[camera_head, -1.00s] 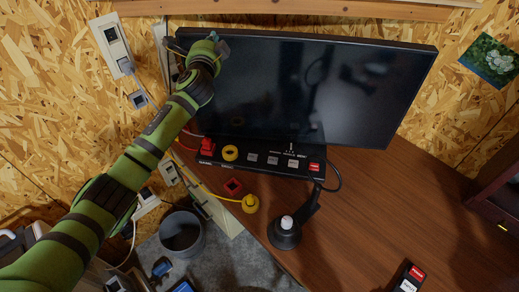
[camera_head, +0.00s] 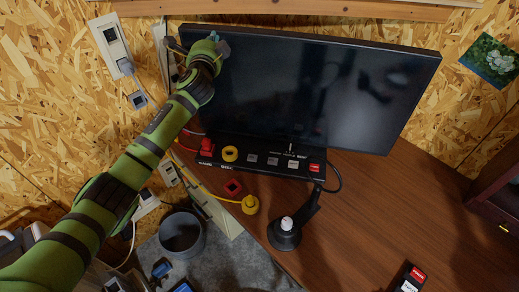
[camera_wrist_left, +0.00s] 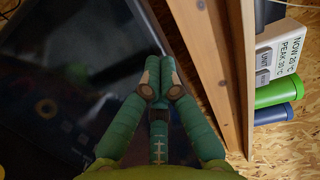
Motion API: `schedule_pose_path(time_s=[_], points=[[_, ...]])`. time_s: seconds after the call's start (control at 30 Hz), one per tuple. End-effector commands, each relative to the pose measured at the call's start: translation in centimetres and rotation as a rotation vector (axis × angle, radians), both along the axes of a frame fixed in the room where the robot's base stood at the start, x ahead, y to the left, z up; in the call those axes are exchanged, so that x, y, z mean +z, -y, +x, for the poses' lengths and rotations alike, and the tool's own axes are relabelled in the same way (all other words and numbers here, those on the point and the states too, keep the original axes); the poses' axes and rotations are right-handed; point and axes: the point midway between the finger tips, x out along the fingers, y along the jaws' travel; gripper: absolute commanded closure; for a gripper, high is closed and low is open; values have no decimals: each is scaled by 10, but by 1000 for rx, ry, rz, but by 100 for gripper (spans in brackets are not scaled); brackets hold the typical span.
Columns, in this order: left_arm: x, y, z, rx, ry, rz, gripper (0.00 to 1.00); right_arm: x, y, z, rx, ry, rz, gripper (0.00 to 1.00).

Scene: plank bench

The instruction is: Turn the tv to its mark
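The tv (camera_head: 300,90) is a wide black flat screen at the back of the bench, its face slanted in the head view. Its dark screen also fills the left of the left wrist view (camera_wrist_left: 60,90). My left gripper (camera_head: 218,44) is at the tv's upper left corner. In the left wrist view the fingertips (camera_wrist_left: 160,65) are together with nothing visible between them, close to the tv's edge; contact is hard to tell. Below the tv, a small white line stands by tiny white print on a black panel (camera_head: 262,163); I cannot tell whether this is the mark. My right gripper is out of view.
The panel carries a red block, a yellow ring and several buttons. A black stand with a white knob (camera_head: 285,234), a yellow knob (camera_head: 250,204) and a red square (camera_head: 233,187) are in front. The brown bench (camera_head: 380,220) is mostly clear at right. A grey bin (camera_head: 183,233) is below.

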Motion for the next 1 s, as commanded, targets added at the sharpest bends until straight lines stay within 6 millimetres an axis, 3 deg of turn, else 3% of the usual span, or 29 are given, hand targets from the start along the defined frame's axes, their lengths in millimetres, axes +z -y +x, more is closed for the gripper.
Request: schedule_pose_path(time_s=[0.3, 1.0], points=[[3, -1, -27, 0, -1, -1, 100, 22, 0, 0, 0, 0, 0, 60], [1, -2, -81, 0, -1, 0, 100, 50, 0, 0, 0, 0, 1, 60]])
